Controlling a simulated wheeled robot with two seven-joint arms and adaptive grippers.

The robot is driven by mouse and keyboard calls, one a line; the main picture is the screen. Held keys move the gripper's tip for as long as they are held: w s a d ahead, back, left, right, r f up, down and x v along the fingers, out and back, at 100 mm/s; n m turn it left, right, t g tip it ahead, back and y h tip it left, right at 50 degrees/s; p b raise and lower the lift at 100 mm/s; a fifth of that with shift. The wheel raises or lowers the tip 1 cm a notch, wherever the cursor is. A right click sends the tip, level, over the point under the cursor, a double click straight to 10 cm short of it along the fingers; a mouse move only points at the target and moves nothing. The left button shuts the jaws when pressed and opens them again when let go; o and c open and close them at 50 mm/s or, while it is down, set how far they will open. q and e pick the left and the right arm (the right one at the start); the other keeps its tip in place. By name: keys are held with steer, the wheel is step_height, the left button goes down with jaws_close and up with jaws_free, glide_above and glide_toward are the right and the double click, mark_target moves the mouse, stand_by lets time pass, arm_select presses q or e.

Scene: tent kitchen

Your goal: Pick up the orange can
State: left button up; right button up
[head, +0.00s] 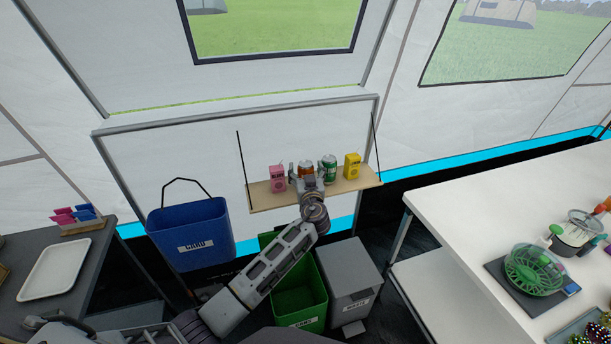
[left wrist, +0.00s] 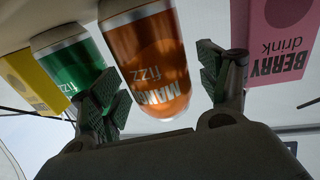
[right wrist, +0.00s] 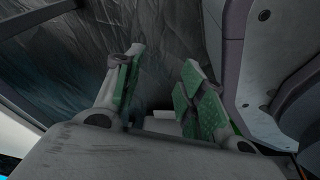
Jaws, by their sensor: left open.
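The orange can (head: 306,166), marked as a mango fizz drink, stands on the hanging wooden shelf (head: 347,185). In the left wrist view the orange can (left wrist: 150,60) appears between the two fingers. My left gripper (head: 306,175) is open in front of it, one finger to each side; it also shows in the left wrist view (left wrist: 165,88). I cannot tell whether the fingers touch the can. My right gripper (right wrist: 162,88) is open with nothing visible between its fingers, near dark ground.
A pink berry carton (head: 278,178) stands left of the can; a green can (head: 329,167) and a yellow carton (head: 352,165) stand right of it. Cords hold the shelf at both ends. Below are a blue bin (head: 190,225), a green bin (head: 310,310) and a grey bin (head: 350,275).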

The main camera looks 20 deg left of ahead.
steer(key=shift+a, duration=0.1)
arm_select(q)
steer(key=shift+c, duration=0.7)
steer(key=c, duration=0.7)
arm_select(e)
steer(key=shift+a+r, duration=0.1)
steer(key=shift+a, duration=0.55)
arm_select(q)
steer(key=shift+r, duration=0.1)
arm_select(e)
steer(key=shift+d, duration=0.15)
arm_select(q)
steer(key=shift+r, duration=0.55)
step_height(320, 180, up, 8)
steer(key=shift+f+p, duration=0.2)
steer(key=shift+p, duration=0.15)
steer(key=shift+r, duration=0.55)
arm_select(e)
steer(key=shift+s+d+f, duration=0.2)
steer(key=shift+s+d, duration=0.2)
steer(key=shift+d, duration=0.15)
steer(key=shift+s, duration=0.3)
